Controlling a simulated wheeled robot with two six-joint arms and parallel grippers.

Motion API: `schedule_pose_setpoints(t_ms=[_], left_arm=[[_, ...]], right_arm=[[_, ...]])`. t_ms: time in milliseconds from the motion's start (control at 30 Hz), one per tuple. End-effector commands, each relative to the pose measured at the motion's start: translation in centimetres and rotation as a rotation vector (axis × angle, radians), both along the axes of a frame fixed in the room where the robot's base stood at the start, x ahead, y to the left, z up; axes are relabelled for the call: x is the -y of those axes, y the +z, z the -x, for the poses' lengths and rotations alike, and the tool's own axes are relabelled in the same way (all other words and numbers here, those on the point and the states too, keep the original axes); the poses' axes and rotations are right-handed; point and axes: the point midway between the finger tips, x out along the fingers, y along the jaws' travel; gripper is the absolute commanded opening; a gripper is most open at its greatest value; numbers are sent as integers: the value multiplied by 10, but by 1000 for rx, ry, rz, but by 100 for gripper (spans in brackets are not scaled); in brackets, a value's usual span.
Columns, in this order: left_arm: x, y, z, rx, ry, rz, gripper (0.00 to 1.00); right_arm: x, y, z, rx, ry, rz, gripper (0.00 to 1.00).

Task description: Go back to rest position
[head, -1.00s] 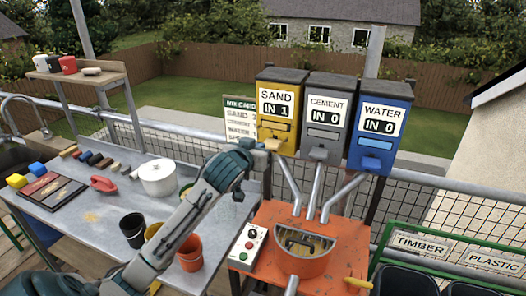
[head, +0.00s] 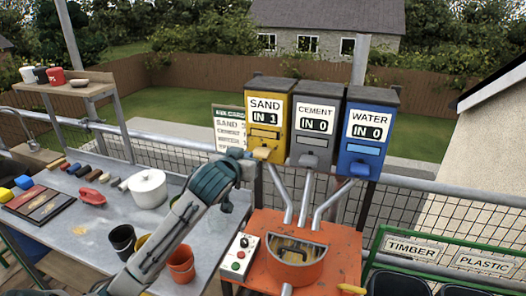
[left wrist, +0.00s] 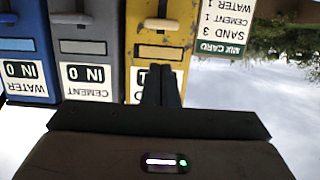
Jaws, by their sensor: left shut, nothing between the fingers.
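My left gripper (left wrist: 162,85) is shut and empty in the left wrist view, its dark fingers in front of the yellow sand dispenser (left wrist: 155,45). In the head view my left gripper (head: 246,156) is at the lower left of the sand dispenser (head: 281,88), close to its tan lever (head: 262,153); I cannot tell whether they touch. The sand dispenser reads IN 1. The grey cement dispenser (head: 318,92) and blue water dispenser (head: 373,100) both read IN 0. My right gripper is not in view.
Below the dispensers stands an orange mixer (head: 295,265) with a control box (head: 240,255). The grey table (head: 95,215) at left holds a white pot (head: 148,188), dark cup (head: 122,240) and orange cup (head: 181,264). A mix card (head: 228,128) hangs behind my gripper.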

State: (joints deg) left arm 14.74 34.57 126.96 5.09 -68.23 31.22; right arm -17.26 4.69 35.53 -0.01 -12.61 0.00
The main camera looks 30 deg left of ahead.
Motion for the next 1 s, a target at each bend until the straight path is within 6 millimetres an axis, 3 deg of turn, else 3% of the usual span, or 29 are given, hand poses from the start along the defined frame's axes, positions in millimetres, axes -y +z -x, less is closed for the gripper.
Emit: schedule_pose_setpoints(t_ms=[267, 367, 433, 567, 700, 800, 1000], left_arm=[[2, -6, 2, -13, -2, 0, 0], [11, -34, 13, -72, -12, -2, 0], [22, -68, 28, -147, -23, -6, 0], [47, -143, 77, -334, -55, -17, 0], [75, -211, 144, -541, -98, -23, 0], [90, -245, 190, -666, -127, -25, 0], [111, -281, 260, -843, -172, -19, 0]], right_arm=[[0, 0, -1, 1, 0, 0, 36], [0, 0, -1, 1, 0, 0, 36], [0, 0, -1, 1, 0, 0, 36], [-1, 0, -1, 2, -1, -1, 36], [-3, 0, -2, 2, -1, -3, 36], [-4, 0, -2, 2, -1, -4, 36], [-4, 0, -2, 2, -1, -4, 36]])
